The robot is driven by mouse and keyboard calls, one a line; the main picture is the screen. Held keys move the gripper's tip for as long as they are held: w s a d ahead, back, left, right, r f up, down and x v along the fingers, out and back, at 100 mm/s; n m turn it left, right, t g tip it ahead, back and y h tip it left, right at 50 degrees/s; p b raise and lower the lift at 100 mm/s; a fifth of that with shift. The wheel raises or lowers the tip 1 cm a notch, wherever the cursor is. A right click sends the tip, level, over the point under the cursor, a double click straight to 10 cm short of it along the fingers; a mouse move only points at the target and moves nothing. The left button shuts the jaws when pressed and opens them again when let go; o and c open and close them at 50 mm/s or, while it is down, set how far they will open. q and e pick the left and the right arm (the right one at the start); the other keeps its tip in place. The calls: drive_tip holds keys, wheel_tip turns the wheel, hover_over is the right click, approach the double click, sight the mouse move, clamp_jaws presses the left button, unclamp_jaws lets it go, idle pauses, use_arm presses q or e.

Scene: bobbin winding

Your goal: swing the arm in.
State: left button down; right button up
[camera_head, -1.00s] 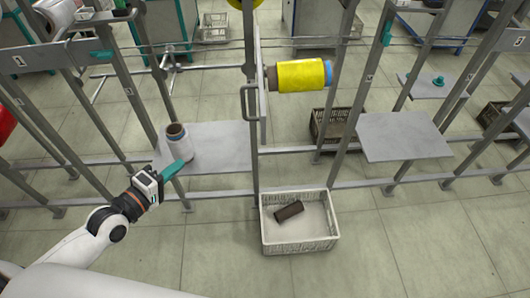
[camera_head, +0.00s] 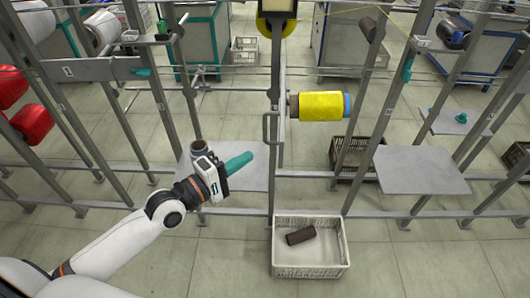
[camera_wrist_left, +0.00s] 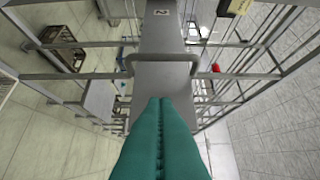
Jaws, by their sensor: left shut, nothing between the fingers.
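The yellow bobbin (camera_head: 320,106) sits level on a spindle to the right of a grey upright, with a blue end at its right. A bent grey handle (camera_head: 266,128) is on the left side of that upright; it also shows in the wrist view (camera_wrist_left: 160,57), straight beyond the fingertips. My left gripper (camera_head: 246,157) has teal fingers, shut and empty, pointing right, a little short of the handle and lower. In the wrist view its fingers (camera_wrist_left: 160,102) lie together before a grey metal plate. They look apart from the handle. My right gripper is not in view.
A brown-topped tube (camera_head: 197,128) stands on the left grey shelf, partly hidden behind my gripper. A white crate (camera_head: 311,271) with a dark tube (camera_head: 300,236) lies on the floor below. A bare grey shelf (camera_head: 420,170) is at right. Frame posts and rails surround the space.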

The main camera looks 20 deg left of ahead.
use_arm(q)
drive_tip(key=d, duration=0.1)
drive_tip(key=w+d+p, duration=0.1)
drive_tip(key=d, duration=0.1)
drive_tip(key=w+d+p, duration=0.1)
drive_tip(key=shift+w+d, duration=0.25)
drive_tip(key=shift+d, duration=0.15)
drive_tip(key=shift+d, duration=0.1)
